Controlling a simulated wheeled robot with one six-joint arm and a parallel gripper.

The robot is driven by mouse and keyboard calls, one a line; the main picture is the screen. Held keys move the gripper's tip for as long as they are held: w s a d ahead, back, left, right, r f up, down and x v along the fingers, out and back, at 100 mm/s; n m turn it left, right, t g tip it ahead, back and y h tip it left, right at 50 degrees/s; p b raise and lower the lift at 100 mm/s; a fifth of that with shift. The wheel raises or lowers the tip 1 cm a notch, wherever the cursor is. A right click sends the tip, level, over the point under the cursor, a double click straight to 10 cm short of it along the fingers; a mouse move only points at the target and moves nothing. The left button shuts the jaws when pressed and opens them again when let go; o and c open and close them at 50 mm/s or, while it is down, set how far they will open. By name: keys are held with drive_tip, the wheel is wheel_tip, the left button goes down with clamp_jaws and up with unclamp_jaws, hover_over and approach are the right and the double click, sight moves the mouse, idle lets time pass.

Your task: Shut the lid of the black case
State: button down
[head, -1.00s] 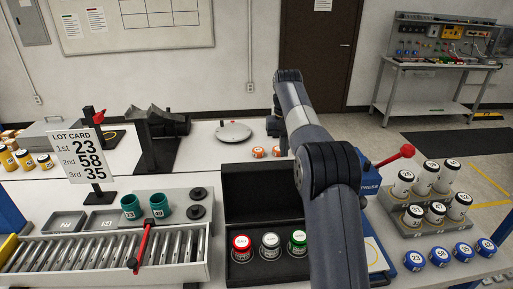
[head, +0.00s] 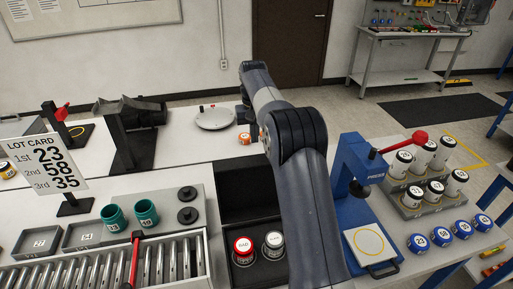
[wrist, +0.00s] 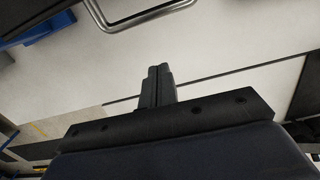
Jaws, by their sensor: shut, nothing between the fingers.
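The black case stands open in the head view, its dark lid (head: 236,190) raised at the back of its base (head: 260,271). A red-capped jar (head: 243,249) and a grey-capped jar (head: 273,244) sit upright in the base. My arm covers the right part of the case. My gripper (wrist: 158,75) shows in the wrist view with its two dark fingers together and nothing between them, over a pale surface.
A blue press (head: 360,190) with a red-knobbed lever stands right of the case. A roller conveyor (head: 100,265) and green cups (head: 146,213) are at left. A round pale plate (head: 215,118) lies behind. A bent metal bar (wrist: 140,18) crosses the top of the wrist view.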

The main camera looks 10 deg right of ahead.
drive_tip(key=shift+s+f+p, duration=0.45)
drive_tip(key=shift+s+f, duration=0.2)
drive_tip(key=shift+s, duration=0.35)
drive_tip(key=shift+s+f+p, duration=0.4)
drive_tip(key=shift+s+f, duration=0.2)
drive_tip(key=shift+s, duration=0.4)
drive_tip(key=shift+s+r+t+b, duration=0.3)
drive_tip(key=shift+s+t+b, duration=0.25)
drive_tip(key=shift+b, duration=0.35)
